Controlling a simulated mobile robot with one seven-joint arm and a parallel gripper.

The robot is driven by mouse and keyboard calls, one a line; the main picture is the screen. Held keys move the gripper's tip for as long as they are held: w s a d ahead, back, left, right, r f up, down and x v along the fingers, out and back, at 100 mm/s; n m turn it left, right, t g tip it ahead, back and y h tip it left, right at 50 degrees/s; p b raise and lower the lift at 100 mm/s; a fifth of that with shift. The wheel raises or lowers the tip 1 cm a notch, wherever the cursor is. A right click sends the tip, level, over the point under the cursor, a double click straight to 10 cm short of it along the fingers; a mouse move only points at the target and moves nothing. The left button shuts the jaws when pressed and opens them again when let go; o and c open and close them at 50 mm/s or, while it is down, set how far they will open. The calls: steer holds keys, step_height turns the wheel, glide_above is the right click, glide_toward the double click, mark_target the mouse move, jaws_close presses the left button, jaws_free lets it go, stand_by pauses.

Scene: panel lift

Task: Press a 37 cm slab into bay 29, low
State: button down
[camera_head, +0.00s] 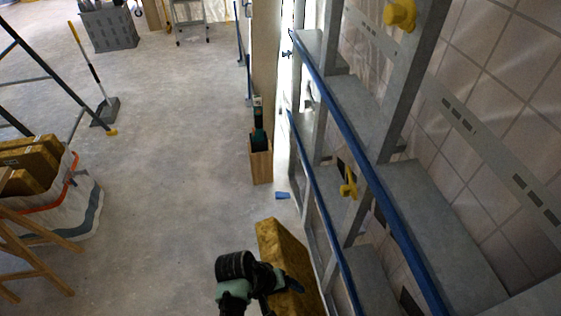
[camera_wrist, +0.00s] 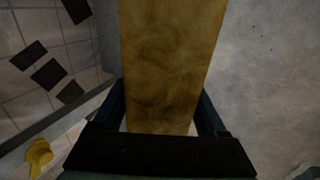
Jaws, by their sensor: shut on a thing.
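My gripper (camera_head: 283,283) is shut on a yellow-brown slab (camera_head: 275,240) at the bottom middle of the head view. In the wrist view the slab (camera_wrist: 170,55) runs up and away between the two fingers of my gripper (camera_wrist: 163,108). The slab is left of the grey metal frame (camera_head: 398,85) and appears to be outside its bays. Part of the slab is hidden by my gripper and the picture's bottom edge. No bay number is readable, so I cannot tell which bay is 29.
Blue rails (camera_head: 345,135) run along the frame, with yellow fittings (camera_head: 348,184) on it. A wooden box (camera_head: 260,162) stands by the wall and a blue scrap (camera_head: 282,195) lies on the floor. A white bag (camera_head: 75,205) with brown slabs is at left. The middle floor is clear.

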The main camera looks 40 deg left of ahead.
steer(key=w+d+b, duration=0.4)
steer(key=w+d, duration=0.1)
steer(key=w, duration=0.3)
steer(key=w+d+b, duration=0.5)
steer(key=w+d, duration=0.1)
steer(key=w, duration=0.3)
steer(key=shift+d+f, duration=0.2)
steer(key=shift+f, duration=0.15)
stand_by(0.7)
steer(key=shift+w, duration=0.15)
steer(key=shift+f, duration=0.15)
stand_by(0.4)
steer(key=shift+c, duration=0.9)
jaws_free()
steer(key=shift+o, duration=0.9)
steer(key=shift+f, duration=0.15)
steer(key=shift+s, duration=0.2)
